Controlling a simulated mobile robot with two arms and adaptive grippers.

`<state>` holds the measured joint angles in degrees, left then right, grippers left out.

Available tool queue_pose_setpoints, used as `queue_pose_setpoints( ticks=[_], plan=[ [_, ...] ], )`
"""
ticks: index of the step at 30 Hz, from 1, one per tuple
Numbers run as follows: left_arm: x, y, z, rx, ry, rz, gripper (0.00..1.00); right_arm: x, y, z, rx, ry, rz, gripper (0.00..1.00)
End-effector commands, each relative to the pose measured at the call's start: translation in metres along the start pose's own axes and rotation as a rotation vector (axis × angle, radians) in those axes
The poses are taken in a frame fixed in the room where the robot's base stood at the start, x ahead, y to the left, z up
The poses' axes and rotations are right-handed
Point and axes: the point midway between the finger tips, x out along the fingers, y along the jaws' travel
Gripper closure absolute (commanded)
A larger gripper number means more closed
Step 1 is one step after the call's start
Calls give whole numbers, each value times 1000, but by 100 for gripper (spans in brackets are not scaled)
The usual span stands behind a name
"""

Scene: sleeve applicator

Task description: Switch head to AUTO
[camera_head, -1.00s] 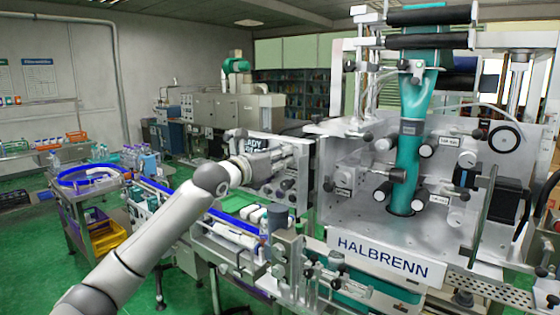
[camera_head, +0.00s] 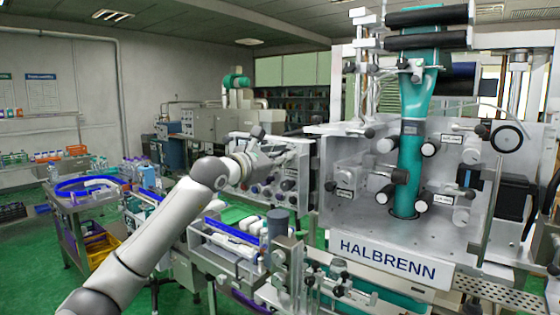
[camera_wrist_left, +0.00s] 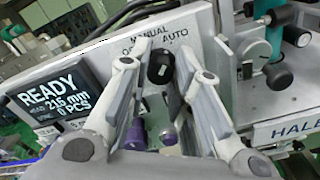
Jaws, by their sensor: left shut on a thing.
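The mode selector is a black round knob (camera_wrist_left: 160,68) with a pale mark, under the words MANUAL, O and AUTO on a light control panel (camera_wrist_left: 190,22). I cannot tell for sure which word the mark points at. My left gripper (camera_wrist_left: 166,76) is in front of the panel, with one finger on each side of the knob, shut on it. In the head view the left gripper (camera_head: 276,152) covers the upper part of the panel and hides the knob. My right gripper is in neither view.
A dark display (camera_wrist_left: 55,90) reading READY sits left of the knob. Two purple-capped buttons (camera_wrist_left: 168,137) lie below it, close to the fingers. The HALBRENN machine (camera_head: 388,262) with its teal sleeve film (camera_head: 410,150) stands to the right.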

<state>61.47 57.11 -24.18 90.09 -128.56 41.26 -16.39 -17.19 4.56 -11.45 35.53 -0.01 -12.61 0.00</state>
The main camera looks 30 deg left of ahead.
Motion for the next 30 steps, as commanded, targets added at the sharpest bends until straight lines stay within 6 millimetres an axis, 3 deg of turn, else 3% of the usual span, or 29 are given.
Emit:
queue_pose_setpoints(
  ticks=[17, 18, 23, 30],
  plan=[
    [-1, 2, 3, 38, -6, 3, 100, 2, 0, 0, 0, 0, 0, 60],
    [-1, 2, 3, 37, -6, 3, 77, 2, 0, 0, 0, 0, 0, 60],
    [0, 1, 2, 37, -4, 3, 56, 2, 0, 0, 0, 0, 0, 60],
    [0, 0, 1, 37, -2, 1, 56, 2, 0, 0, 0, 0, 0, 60]
  ],
)
